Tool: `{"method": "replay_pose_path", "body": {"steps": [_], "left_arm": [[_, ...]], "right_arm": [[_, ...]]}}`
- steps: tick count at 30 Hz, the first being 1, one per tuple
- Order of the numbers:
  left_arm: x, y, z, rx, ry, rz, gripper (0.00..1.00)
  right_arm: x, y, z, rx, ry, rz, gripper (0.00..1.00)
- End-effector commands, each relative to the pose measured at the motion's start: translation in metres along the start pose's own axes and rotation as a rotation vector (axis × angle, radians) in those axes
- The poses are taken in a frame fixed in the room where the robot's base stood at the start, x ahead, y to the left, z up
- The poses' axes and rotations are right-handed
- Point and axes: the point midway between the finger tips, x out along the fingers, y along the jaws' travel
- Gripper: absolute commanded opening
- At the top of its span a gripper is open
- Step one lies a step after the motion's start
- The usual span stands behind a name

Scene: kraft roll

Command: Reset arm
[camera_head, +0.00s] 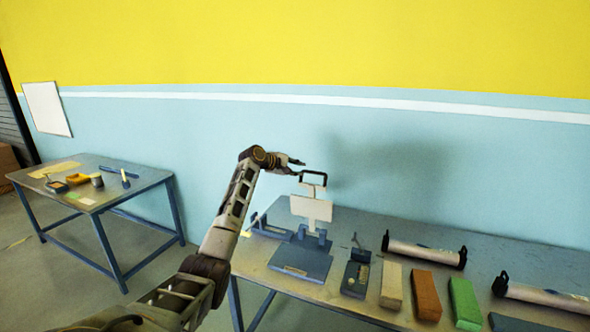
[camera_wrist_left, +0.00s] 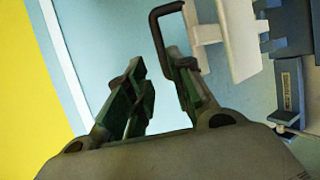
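My left gripper (camera_head: 300,167) is raised above the left end of the long table, beside the dark frame-shaped handle (camera_head: 313,178) of a white plate-like piece (camera_head: 312,207). In the left wrist view my left gripper (camera_wrist_left: 162,72) has its two fingers apart, with only blue wall between them. The dark handle (camera_wrist_left: 166,10) overlaps or lies close to the right finger; I cannot tell if they touch. The white piece also shows in the left wrist view (camera_wrist_left: 236,40). It stands upright at a blue-grey stand (camera_head: 301,262). My right gripper is not in view.
The long table (camera_head: 340,296) also carries a dark device (camera_head: 355,278), tan (camera_head: 391,284), orange-brown (camera_head: 426,294) and green (camera_head: 464,302) blocks, and rolls in holders (camera_head: 424,252). A smaller table (camera_head: 130,178) with small items stands at left. Open floor lies between the tables.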

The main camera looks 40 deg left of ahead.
Motion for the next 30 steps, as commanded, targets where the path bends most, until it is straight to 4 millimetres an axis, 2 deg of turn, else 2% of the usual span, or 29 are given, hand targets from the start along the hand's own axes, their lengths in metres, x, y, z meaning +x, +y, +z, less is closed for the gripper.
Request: {"method": "replay_pose_path", "body": {"steps": [7, 24, 30], "left_arm": [[-0.007, 0.000, 0.000, 0.000, 0.000, -0.001, 0.23], [-0.007, 0.000, 0.000, 0.001, 0.000, -0.001, 0.23], [-0.002, -0.014, 0.007, 0.040, 0.002, -0.025, 0.23]], "right_arm": [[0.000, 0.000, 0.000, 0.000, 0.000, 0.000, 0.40], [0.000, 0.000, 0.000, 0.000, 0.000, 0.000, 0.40], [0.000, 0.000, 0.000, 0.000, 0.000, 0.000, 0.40]]}}
